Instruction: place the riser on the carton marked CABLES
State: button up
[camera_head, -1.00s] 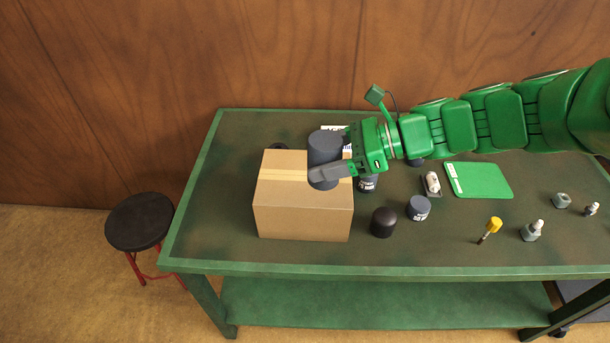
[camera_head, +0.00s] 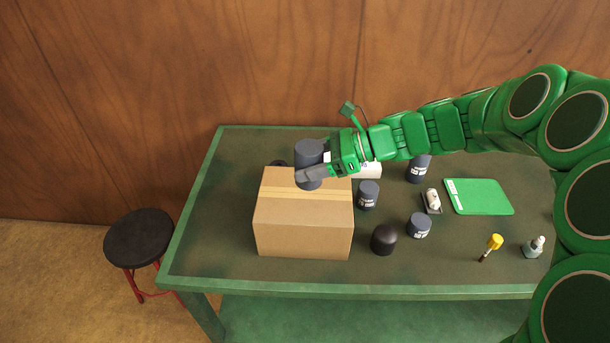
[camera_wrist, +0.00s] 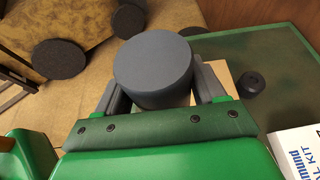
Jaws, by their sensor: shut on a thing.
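The riser looks to be the dark grey cylinder (camera_head: 308,151) in my gripper (camera_head: 310,174). My gripper is shut on its sides and holds it upright over the back part of a brown taped carton (camera_head: 303,238). I cannot tell whether its base touches the carton top. No CABLES mark shows on the carton faces in view. In the wrist view the cylinder (camera_wrist: 153,68) fills the space between the two fingers (camera_wrist: 160,92), and a strip of the carton (camera_wrist: 233,72) shows behind the right finger.
Other grey cylinders with white labels (camera_head: 368,195) (camera_head: 418,226) and a black cylinder (camera_head: 384,240) stand right of the carton. A white box (camera_head: 368,169) is behind my gripper. A black stool (camera_head: 138,238) stands left of the green bench (camera_head: 200,253).

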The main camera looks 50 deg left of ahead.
jog(key=shift+w+a+f, duration=0.35)
jog(key=shift+a+f, duration=0.25)
jog(key=shift+f, duration=0.2)
jog(key=shift+w+a+f, duration=0.35)
jog(key=shift+a+f, duration=0.2)
jog(key=shift+f, duration=0.3)
jog(key=shift+w+a+f, duration=0.35)
jog(key=shift+a+f, duration=0.25)
jog(key=shift+f, duration=1.75)
jog(key=shift+f, duration=0.15)
jog(key=o, duration=1.3)
jog(key=shift+w+d+r, duration=0.15)
jog(key=shift+w+r, duration=0.05)
jog(key=shift+r, duration=0.05)
jog(key=v, duration=1.1)
jog(key=shift+w+d+r, duration=0.1)
jog(key=shift+d+r, duration=0.1)
